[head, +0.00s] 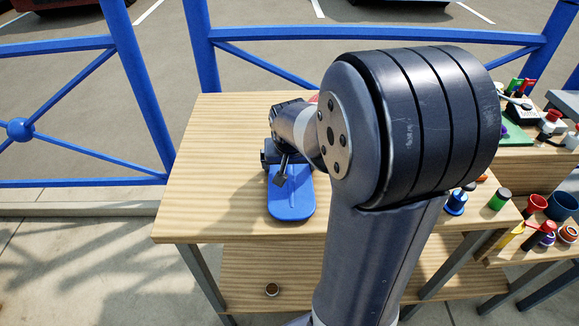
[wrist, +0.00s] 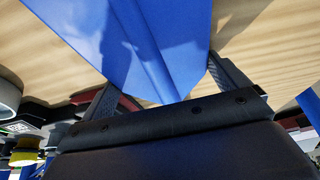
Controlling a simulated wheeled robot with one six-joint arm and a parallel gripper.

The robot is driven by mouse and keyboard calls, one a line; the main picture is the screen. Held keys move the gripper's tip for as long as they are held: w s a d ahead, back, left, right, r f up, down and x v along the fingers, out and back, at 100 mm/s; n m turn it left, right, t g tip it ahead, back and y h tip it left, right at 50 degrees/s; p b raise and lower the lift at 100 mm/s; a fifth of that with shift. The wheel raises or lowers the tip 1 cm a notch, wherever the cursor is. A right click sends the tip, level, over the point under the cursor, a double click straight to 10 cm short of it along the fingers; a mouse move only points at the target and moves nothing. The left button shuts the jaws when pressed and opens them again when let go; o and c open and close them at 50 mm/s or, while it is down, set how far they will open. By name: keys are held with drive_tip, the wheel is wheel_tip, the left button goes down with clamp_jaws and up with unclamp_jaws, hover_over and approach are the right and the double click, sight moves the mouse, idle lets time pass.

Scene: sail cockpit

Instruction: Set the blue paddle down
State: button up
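The blue paddle (head: 291,200) is in front of my gripper (head: 280,172), over the near part of the wooden table top, with its rounded end toward the table's front edge. In the wrist view the blue paddle (wrist: 165,40) fills the upper middle and narrows toward the gripper, with a ridge along it. My gripper (wrist: 165,85) has one finger on each side of the narrow part, shut on the paddle. The fingertips are hidden by the paddle. I cannot tell whether its underside touches the table.
The wooden table top (head: 215,150) is bare to the left of the paddle. Small coloured items, including a green-capped jar (head: 500,199) and a red cup (head: 535,205), crowd the right side. A blue railing (head: 140,90) runs behind.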

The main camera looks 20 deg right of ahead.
drive_tip(key=c, duration=0.7)
drive_tip(key=shift+o, duration=0.2)
